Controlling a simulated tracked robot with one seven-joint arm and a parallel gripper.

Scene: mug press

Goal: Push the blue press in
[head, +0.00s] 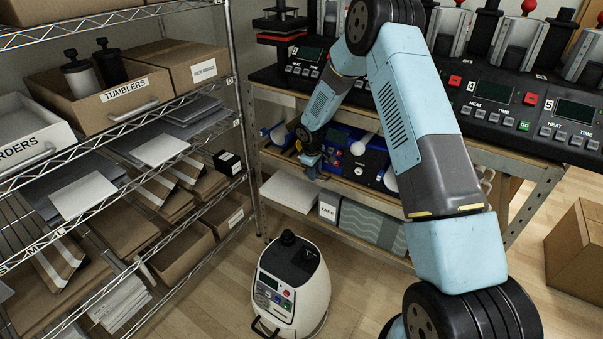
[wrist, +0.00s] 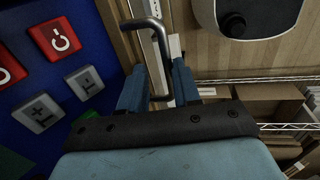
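The blue press (head: 375,158) sits on the middle shelf below the bench, partly hidden behind my arm. It has white round parts beside it and buttons on its face. In the wrist view its blue panel (wrist: 32,84) fills the left side, with red and grey buttons. My gripper (head: 311,161) is low in front of the left part of the press. In the wrist view my gripper's two blue fingers (wrist: 158,88) are apart. A bent grey metal handle (wrist: 156,35) reaches down between them. I cannot tell whether the fingers touch it.
A white machine (head: 292,285) stands on the floor below my gripper. A wire rack (head: 245,110) with boxes is close on the left. More presses stand on the bench above, with a control panel (head: 530,120). A cardboard box (head: 575,245) is on the right floor.

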